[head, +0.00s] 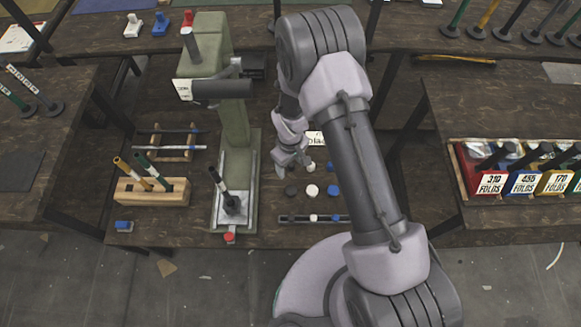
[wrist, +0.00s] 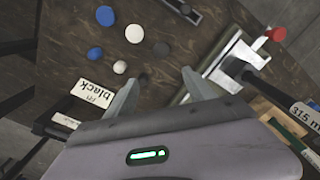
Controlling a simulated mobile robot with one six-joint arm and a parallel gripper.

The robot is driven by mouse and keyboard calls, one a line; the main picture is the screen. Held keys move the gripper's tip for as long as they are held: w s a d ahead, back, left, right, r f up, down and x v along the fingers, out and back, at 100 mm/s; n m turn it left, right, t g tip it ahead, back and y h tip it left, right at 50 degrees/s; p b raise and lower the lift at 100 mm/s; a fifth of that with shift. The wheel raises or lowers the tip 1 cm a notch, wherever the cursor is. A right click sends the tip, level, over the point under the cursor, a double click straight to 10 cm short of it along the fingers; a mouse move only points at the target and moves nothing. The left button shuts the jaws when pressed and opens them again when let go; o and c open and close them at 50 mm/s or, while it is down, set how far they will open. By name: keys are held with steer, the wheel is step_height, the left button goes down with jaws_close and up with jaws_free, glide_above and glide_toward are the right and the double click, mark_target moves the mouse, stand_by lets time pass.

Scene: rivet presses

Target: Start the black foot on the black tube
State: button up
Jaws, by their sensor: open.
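Round feet lie on the dark table in two rows of black, white and blue. The larger black foot (head: 291,191) also shows in the wrist view (wrist: 161,48). A smaller black foot (wrist: 145,79) lies just beyond the gap between my fingertips. My gripper (head: 293,165) is open and empty above the table, pointing down near the smaller feet; its two fingers show in the wrist view (wrist: 157,86). The black tube (head: 218,183) leans up from a dark base on the press's metal bed. It also shows in the wrist view (wrist: 278,90), with a white "315 m" label.
The green press (head: 236,140) stands left of my gripper. A card reading "black" (wrist: 93,94) lies by the feet. A wooden block (head: 153,191) holds two tubes. A rack (head: 172,143) holds dark rods. Labelled bins (head: 520,172) stand on the right table.

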steer(key=b, duration=0.5)
glide_above(291, 190)
steer(key=f, duration=1.3)
steer(key=shift+w+a, duration=0.1)
steer(key=shift+w, duration=0.3)
steer(key=f+b, duration=0.1)
steer(key=f, duration=0.1)
steer(key=f+b, duration=0.2)
steer(key=f, duration=0.1)
steer(key=shift+s+f, duration=0.3)
steer(key=shift+s, duration=0.1)
steer(key=shift+r, duration=0.15)
steer(key=c, duration=1.4)
